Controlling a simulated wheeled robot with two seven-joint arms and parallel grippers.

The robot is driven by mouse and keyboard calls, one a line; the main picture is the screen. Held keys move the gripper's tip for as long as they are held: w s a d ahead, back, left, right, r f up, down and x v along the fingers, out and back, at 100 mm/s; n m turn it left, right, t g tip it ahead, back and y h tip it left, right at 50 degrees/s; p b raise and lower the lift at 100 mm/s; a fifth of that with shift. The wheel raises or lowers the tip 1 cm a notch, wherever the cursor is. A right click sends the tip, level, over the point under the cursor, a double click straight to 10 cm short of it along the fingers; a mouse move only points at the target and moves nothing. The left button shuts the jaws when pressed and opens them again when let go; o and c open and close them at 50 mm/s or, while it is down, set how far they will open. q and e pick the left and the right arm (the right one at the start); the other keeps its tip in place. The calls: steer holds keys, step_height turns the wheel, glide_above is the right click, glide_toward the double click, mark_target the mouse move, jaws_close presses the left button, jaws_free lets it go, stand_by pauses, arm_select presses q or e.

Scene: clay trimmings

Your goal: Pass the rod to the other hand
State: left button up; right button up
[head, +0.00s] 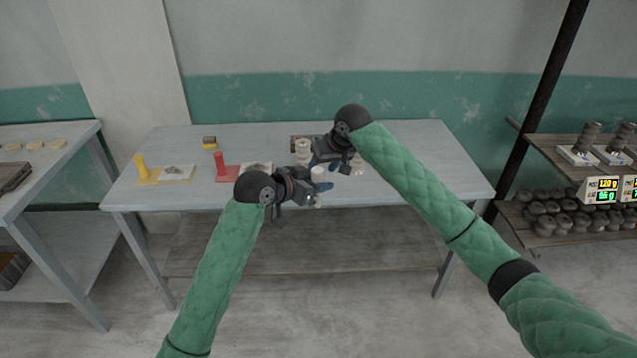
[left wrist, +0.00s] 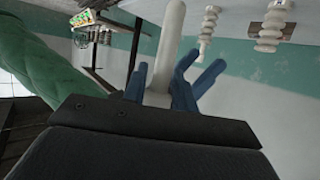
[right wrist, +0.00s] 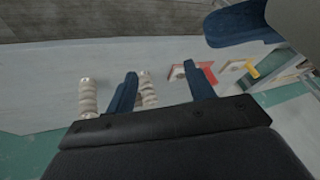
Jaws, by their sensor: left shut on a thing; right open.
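The rod (left wrist: 171,38) is smooth, pale and off-white. My left gripper (head: 318,190) is shut on it, with its blue fingers (left wrist: 168,92) around the rod's lower part in the left wrist view. In the head view a pale end of the rod (head: 318,174) shows above the left fingers, over the table's front part. My right gripper (head: 329,165) is open and just behind the rod. In the right wrist view nothing is between its fingers (right wrist: 161,92); a left blue finger (right wrist: 242,24) and a pale piece, likely the rod (right wrist: 297,22), show at the upper right.
White ribbed insulators (head: 302,147) stand on the table (head: 410,165) close to my right gripper; another (head: 357,160) is right of it. A red post (head: 220,163) and a yellow post (head: 141,166) stand left. The table's right part is clear. A shelf (head: 575,150) stands right.

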steer(key=s+d+f+m, duration=0.1)
steer(key=s+f, duration=0.1)
steer(key=f, duration=0.8)
steer(key=s+d+f+m, duration=0.1)
steer(key=s+d+f, duration=0.1)
steer(key=f, duration=0.8)
steer(key=s+d+f, duration=0.1)
steer(key=s+f, duration=0.6)
steer(key=f, duration=0.4)
steer(key=s+d+f, duration=0.1)
steer(key=s+f, duration=0.6)
steer(key=f, duration=0.3)
steer(key=s+d+f+h, duration=0.1)
steer(key=s+d+f, duration=0.1)
steer(key=s+f, duration=0.6)
steer(key=s+d+f+g+h, duration=0.1)
steer(key=s+d+f, duration=0.2)
steer(key=s+f, duration=0.5)
steer(key=s+d+f+g+h, duration=0.1)
steer(key=s+f, duration=0.7)
steer(key=s, duration=1.3)
steer(key=shift+s+d, duration=0.35)
steer(key=shift+d, duration=0.45)
